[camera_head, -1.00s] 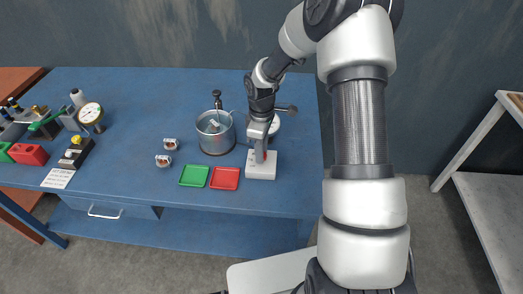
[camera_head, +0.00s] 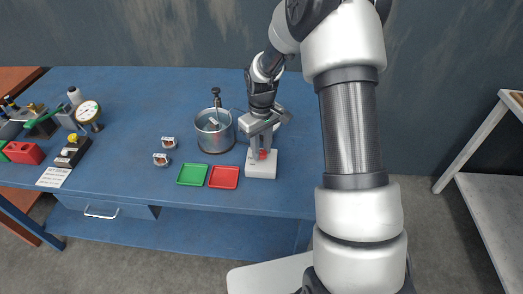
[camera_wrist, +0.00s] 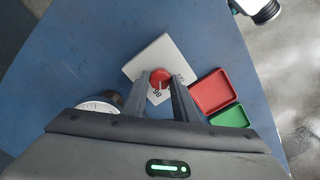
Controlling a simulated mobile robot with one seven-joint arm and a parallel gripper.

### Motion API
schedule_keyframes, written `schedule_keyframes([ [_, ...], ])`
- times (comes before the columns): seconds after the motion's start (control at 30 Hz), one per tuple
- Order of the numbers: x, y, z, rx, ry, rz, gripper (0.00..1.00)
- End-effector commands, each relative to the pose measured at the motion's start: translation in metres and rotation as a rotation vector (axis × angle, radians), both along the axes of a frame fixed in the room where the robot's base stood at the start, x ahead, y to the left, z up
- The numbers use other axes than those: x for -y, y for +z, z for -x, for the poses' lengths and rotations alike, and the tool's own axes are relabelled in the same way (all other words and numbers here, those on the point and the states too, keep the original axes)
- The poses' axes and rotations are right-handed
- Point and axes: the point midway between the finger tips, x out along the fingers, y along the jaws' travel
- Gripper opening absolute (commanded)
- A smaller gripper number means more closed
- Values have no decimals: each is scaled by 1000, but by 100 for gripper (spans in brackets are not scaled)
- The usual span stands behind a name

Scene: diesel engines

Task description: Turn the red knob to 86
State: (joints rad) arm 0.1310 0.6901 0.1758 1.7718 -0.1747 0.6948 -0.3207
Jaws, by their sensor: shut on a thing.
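The red knob (camera_wrist: 160,77) sits on a white box (camera_wrist: 154,57) on the blue bench. In the wrist view a pale line on the knob points down the picture, toward a dark number that appears to be an upside-down 86. Another number shows partly to the right; my fingers hide other parts of the box face.
A red tray (camera_head: 224,177) and a green tray (camera_head: 192,174) lie left of the box.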

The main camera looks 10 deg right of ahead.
Motion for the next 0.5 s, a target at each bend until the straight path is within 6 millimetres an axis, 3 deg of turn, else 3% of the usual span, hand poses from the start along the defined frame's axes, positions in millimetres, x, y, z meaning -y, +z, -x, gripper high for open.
schedule_keyframes([
  [0.5, 0, 1, 0, 1, -181, 0, 4],
])
